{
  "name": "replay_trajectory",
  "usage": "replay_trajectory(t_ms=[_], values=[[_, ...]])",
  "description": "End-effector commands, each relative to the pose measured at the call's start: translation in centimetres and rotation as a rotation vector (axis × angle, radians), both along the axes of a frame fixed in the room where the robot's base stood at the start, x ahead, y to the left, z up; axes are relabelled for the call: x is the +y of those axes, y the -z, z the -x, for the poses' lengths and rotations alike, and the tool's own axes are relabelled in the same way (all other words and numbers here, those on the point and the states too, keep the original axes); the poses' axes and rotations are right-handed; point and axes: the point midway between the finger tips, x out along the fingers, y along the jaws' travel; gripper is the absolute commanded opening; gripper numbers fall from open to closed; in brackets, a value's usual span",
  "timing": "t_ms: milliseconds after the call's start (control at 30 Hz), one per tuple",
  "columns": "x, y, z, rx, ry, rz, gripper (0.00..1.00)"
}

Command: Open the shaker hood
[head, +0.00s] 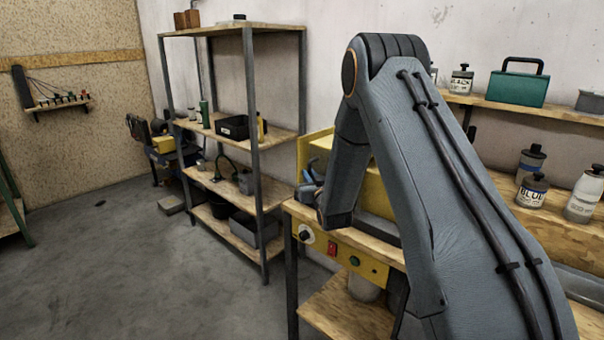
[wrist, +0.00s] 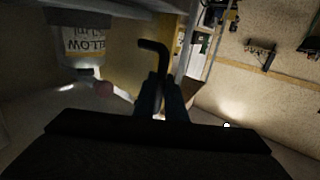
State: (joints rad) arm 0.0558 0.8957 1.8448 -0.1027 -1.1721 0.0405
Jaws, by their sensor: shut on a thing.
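The shaker (head: 372,195) is a yellow machine on the wooden bench, partly hidden behind my arm in the head view. A yellow panel (head: 316,152), which looks like part of its hood, stands at its back left. In the wrist view a yellow surface (wrist: 122,62) lies beyond my gripper (wrist: 161,98). The gripper's dark fingers are shut on a black bent handle (wrist: 154,46), whose hooked end shows above them. In the head view the fingertips are hard to make out beside the shaker. How far the hood is open cannot be told.
A yellow control panel (head: 352,254) with a knob and buttons is on the bench front. Paint bottles (head: 532,190) stand at the right. A metal-framed shelf (head: 230,135) stands left of the bench.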

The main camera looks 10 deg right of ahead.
Motion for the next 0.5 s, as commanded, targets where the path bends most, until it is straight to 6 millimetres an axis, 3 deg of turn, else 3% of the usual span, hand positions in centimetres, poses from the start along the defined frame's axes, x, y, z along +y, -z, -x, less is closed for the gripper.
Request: replay_trajectory(t_ms=[300,500], values=[[-5.4,0.0,7.3,0.003,0.004,0.0,0.0],[-8.0,0.1,11.0,0.003,0.002,0.0,0.0]])
